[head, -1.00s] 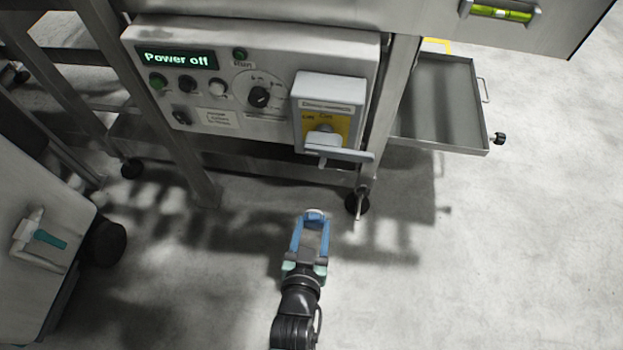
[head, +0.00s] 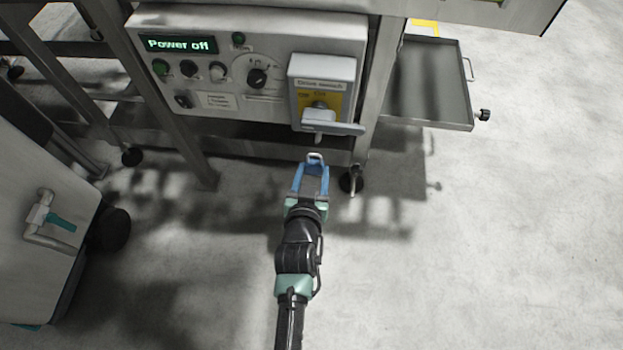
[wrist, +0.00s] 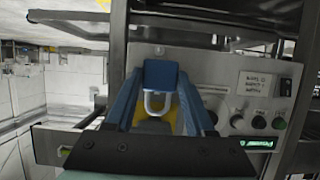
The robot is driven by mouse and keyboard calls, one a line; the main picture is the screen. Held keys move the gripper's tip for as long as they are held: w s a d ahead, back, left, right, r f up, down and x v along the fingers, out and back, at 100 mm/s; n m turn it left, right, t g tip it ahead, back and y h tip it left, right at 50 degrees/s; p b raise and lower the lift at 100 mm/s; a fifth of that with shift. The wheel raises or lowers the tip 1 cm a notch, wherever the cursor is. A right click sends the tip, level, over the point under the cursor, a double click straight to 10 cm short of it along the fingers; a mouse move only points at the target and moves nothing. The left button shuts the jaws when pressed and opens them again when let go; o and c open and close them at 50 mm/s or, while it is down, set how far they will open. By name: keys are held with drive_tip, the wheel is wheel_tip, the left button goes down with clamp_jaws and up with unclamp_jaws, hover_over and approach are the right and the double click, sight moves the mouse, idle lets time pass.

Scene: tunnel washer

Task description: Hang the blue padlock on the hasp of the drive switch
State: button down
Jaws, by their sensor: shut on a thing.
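The blue padlock (wrist: 161,75) is between the fingertips of my gripper (wrist: 160,90), its metal shackle (wrist: 156,103) clear of the body in the wrist view. In the head view my gripper (head: 312,175) is shut on the padlock, and the shackle (head: 315,158) shows at the tip. The drive switch (head: 320,90) is a grey box with a yellow plate and a light handle on the panel's right. My gripper is below and in front of it, apart from it. The hasp is not clearly told from the handle and the small tab (head: 318,138) below it.
The control panel (head: 210,102) reads "Power off" and carries several knobs and buttons. A frame leg (head: 365,140) stands right of the switch. A grey tray (head: 430,85) juts out at right. A grey cabinet (head: 30,190) stands at left. The floor at right is clear.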

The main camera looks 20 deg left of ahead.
sight(315, 160)
drive_tip(key=shift+w+a+f+b, duration=0.1)
drive_tip(key=shift+w+a+b, duration=0.15)
drive_tip(key=shift+w, duration=0.55)
drive_tip(key=shift+w+a+b, duration=0.25)
drive_tip(key=shift+w+b, duration=0.05)
drive_tip(key=shift+w, duration=0.55)
drive_tip(key=shift+w+a+f+b, duration=0.1)
drive_tip(key=shift+w+a+b, duration=0.15)
drive_tip(key=shift+w, duration=0.55)
drive_tip(key=shift+w+a+f+b, duration=0.15)
drive_tip(key=shift+w+f+b, duration=0.35)
drive_tip(key=shift+b, duration=0.25)
drive_tip(key=shift+c, duration=0.9)
unclamp_jaws()
drive_tip(key=shift+s, duration=0.1)
drive_tip(key=p+v, duration=0.4)
drive_tip(key=v, duration=0.8)
drive_tip(key=shift+s+r, duration=0.2)
drive_tip(key=shift+s, duration=0.15)
